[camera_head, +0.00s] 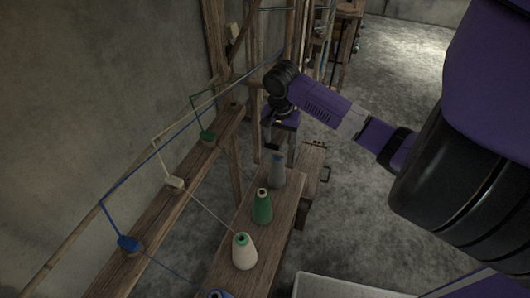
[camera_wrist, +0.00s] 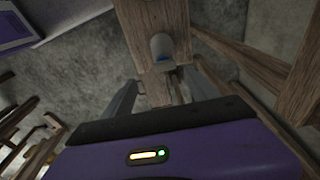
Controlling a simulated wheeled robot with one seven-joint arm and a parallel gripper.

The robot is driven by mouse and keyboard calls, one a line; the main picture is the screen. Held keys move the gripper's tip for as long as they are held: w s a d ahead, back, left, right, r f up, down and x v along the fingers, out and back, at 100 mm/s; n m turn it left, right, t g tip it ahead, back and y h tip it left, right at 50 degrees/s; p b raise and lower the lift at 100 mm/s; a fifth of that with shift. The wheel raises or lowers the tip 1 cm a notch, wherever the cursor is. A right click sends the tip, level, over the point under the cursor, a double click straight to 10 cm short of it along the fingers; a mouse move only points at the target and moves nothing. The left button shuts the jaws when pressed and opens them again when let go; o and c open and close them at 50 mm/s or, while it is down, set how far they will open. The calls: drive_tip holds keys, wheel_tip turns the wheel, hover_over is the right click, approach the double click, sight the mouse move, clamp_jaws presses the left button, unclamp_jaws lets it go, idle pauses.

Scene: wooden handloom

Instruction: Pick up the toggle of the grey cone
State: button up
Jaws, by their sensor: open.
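The grey cone (camera_head: 278,170) stands upright on the wooden bench, at the far end of a row of cones. A grey, rounded thing with a blue patch (camera_wrist: 162,47) is on a wooden board in the wrist view, likely this cone. My gripper (camera_wrist: 165,78) is open, with its two dark fingers apart and nothing seen between them. In the head view my wrist hangs just beyond the grey cone, above the far end of the bench. I cannot make out the grey cone's toggle; my arm may hide it.
A green cone (camera_head: 262,207) and a cream cone (camera_head: 244,251) stand nearer on the bench. Blue (camera_head: 128,243), cream (camera_head: 175,183) and green (camera_head: 208,138) toggles sit along the left rail (camera_head: 150,222), with threads and thin rods above. Wooden posts stand close to my wrist.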

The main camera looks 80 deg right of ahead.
sight(278, 153)
drive_tip(key=shift+w+f, duration=0.2)
drive_tip(key=shift+f, duration=0.25)
drive_tip(key=shift+w+d+f+p, duration=0.15)
drive_tip(key=shift+d+f, duration=0.1)
drive_tip(key=shift+f, duration=0.9)
drive_tip(key=shift+d+f+p, duration=0.15)
drive_tip(key=shift+d+f, duration=0.1)
drive_tip(key=shift+f, duration=0.85)
drive_tip(key=shift+w+d+f+p, duration=0.15)
drive_tip(key=shift+d+f, duration=0.1)
drive_tip(key=shift+f, duration=0.9)
drive_tip(key=shift+s, duration=0.1)
drive_tip(key=c, duration=1.4)
drive_tip(key=shift+r, duration=0.15)
wheel_tip(278, 153, up, 20)
drive_tip(key=shift+f, duration=0.1)
